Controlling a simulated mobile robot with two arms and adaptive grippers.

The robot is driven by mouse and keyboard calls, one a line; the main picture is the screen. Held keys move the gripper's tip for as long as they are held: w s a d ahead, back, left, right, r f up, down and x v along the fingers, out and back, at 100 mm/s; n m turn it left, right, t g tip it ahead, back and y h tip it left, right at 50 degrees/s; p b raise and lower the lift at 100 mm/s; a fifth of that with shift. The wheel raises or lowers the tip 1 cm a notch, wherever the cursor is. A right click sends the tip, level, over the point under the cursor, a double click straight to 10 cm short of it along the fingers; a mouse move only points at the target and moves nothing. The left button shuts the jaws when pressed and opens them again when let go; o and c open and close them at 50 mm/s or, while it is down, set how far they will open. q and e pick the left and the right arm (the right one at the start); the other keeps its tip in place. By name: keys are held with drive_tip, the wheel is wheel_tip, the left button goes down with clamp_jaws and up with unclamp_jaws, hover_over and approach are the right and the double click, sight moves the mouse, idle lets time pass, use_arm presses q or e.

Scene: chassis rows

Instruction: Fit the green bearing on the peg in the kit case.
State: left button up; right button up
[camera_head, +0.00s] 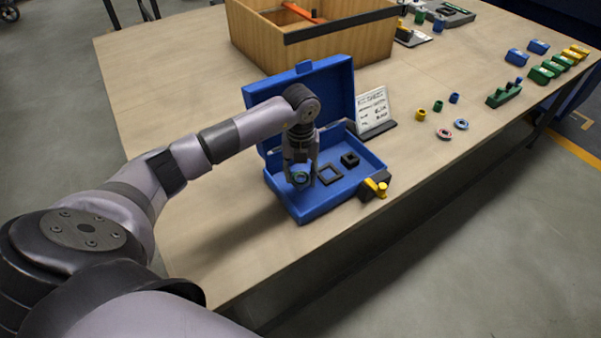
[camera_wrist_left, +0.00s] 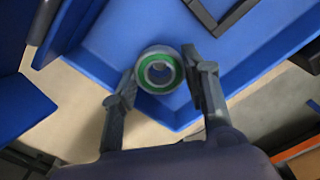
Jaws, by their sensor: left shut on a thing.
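The green bearing (camera_wrist_left: 177,72), a silver ring with a green face, is between the two fingertips of my left gripper (camera_wrist_left: 160,70), which is shut on it. In the head view the left gripper (camera_head: 302,172) points down into the open blue kit case (camera_head: 312,209), over its left part. The bearing (camera_head: 300,178) shows small at its fingertips there. The peg cannot be made out; the gripper and bearing cover that part of the case. Whether the bearing touches anything below is unclear. My right gripper is not in view.
A wooden box (camera_head: 345,45) stands behind. Several small coloured parts lie farther right.

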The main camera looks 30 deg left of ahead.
use_arm(q)
drive_tip(key=shift+f+b, duration=1.1)
drive_tip(key=shift+f, duration=0.6)
drive_tip(key=o, duration=1.3)
drive_tip(key=shift+r, duration=0.3)
wheel_tip(320, 180, up, 12)
drive_tip(key=shift+f, duration=0.25)
